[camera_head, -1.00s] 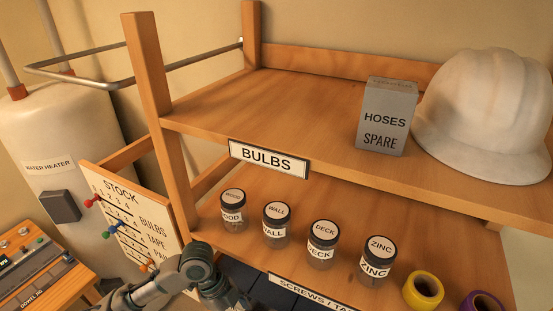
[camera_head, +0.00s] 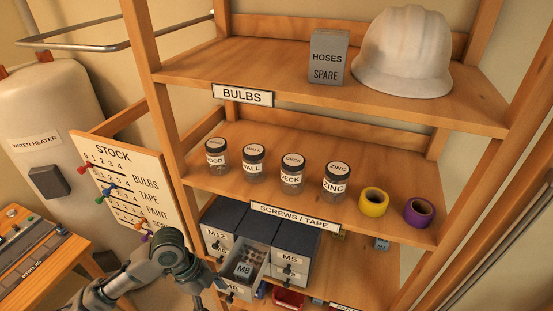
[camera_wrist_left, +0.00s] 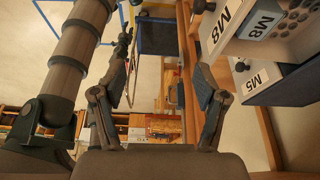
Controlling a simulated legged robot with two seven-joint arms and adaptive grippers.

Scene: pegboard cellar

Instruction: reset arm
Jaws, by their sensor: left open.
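My left arm comes in from the lower left in the head view, in front of the shelf's left post. Its gripper is at the bottom edge there, beside the drawers and hard to make out. In the left wrist view my left gripper (camera_wrist_left: 157,103) has its two fingers spread wide with nothing between them. The pulled-out M8 drawer (camera_head: 243,269) is close to its right in the head view; the drawer also shows at the upper right of the wrist view (camera_wrist_left: 268,45). My right gripper is not seen.
A STOCK board (camera_head: 135,190) with pegs and a water heater (camera_head: 50,130) stand left.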

